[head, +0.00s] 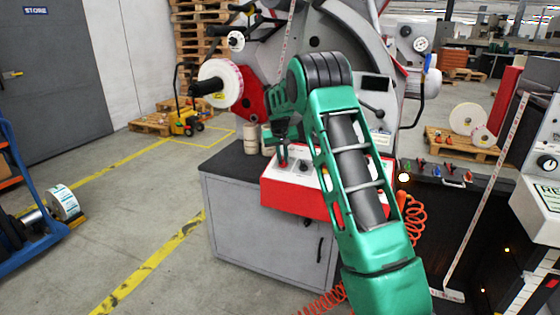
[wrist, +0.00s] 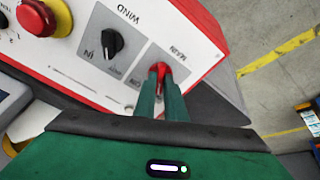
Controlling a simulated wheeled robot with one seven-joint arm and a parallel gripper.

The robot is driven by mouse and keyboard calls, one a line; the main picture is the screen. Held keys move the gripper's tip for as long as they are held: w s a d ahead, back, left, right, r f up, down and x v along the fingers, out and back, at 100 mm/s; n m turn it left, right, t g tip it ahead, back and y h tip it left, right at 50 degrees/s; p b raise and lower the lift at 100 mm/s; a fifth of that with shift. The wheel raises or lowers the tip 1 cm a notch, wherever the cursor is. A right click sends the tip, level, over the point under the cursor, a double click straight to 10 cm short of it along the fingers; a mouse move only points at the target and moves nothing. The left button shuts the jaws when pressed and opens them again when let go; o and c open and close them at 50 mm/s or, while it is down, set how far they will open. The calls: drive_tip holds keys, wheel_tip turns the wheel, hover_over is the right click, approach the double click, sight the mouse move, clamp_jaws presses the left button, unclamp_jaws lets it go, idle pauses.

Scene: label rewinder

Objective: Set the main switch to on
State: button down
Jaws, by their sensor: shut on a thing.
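The control panel (head: 310,188) is white with a red front and sits on the grey cabinet. The main switch (wrist: 161,68) is a small red handle beside the word MAIN in the wrist view. My gripper (wrist: 162,78) is shut on it, with its green fingers on either side. The fingers hide most of the switch and part of its position marks, so I cannot tell its setting. In the head view my gripper (head: 283,158) points down at the left end of the panel.
Next to the main switch is a black WIND knob (wrist: 112,42). Further along is a red emergency button (wrist: 38,17) on a yellow base. The grey cabinet (head: 262,232) stands below the panel. A label roll (head: 222,84) is at the upper left.

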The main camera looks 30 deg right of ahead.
drive_tip(key=shift+a+m, duration=0.1)
drive_tip(key=shift+m, duration=0.2)
drive_tip(key=m, duration=0.5)
drive_tip(key=shift+w+m+g+h, duration=0.1)
drive_tip(key=shift+m+g+h, duration=0.2)
drive_tip(key=shift+m, duration=0.1)
drive_tip(key=m, duration=0.5)
drive_tip(key=shift+m+g, duration=0.3)
drive_tip(key=shift+g, duration=0.1)
drive_tip(key=c, duration=1.8)
unclamp_jaws()
drive_tip(key=v, duration=1)
drive_tip(key=shift+w+a+r, duration=0.1)
drive_tip(key=shift+a+r, duration=0.15)
drive_tip(key=shift+a, duration=0.15)
drive_tip(key=shift+h, duration=0.3)
